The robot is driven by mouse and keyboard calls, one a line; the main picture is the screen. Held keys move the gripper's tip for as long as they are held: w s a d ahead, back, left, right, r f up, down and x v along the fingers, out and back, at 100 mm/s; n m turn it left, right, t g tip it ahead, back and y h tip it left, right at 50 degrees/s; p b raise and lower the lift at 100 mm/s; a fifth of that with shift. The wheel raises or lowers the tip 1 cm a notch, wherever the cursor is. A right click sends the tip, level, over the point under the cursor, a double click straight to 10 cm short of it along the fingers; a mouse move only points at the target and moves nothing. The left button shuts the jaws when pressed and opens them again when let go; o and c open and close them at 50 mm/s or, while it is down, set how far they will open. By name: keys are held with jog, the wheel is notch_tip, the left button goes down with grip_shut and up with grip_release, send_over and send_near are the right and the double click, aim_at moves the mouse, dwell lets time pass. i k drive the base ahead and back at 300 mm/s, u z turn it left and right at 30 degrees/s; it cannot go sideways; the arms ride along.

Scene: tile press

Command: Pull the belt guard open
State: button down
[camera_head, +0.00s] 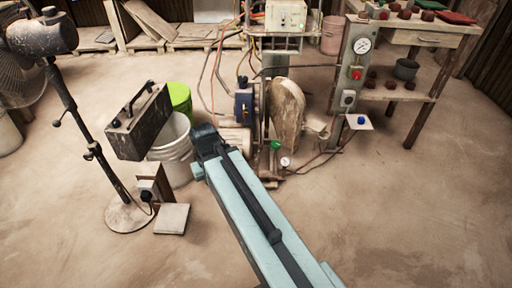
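A worn beige, rounded upright cover (286,115), which looks like the belt guard, stands on the machine in the upper middle. It looks closed, but I cannot make out its hinge, and no handle can be told for sure. My gripper (205,138) is the dark end of my pale blue arm, left of the cover and apart from it in the picture. It overlaps the white bucket's right side in the view. Its fingers are too small and dark to tell whether they are open or shut.
A white bucket (173,152), a green bucket (180,98) and a dark box (138,122) stand left of my gripper. A fan stand (84,130) is further left. A gauge post (355,75) and workbench (421,39) stand right. Hoses run near the machine. The front right floor is clear.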

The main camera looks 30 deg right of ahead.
aim_at(286, 101)
jog(key=u, duration=0.35)
jog(key=k, duration=1.2)
jog(key=z, duration=0.05)
jog(key=i, duration=1.1)
jog(key=z, duration=0.4)
jog(key=i, duration=1.1)
jog(key=u, duration=0.75)
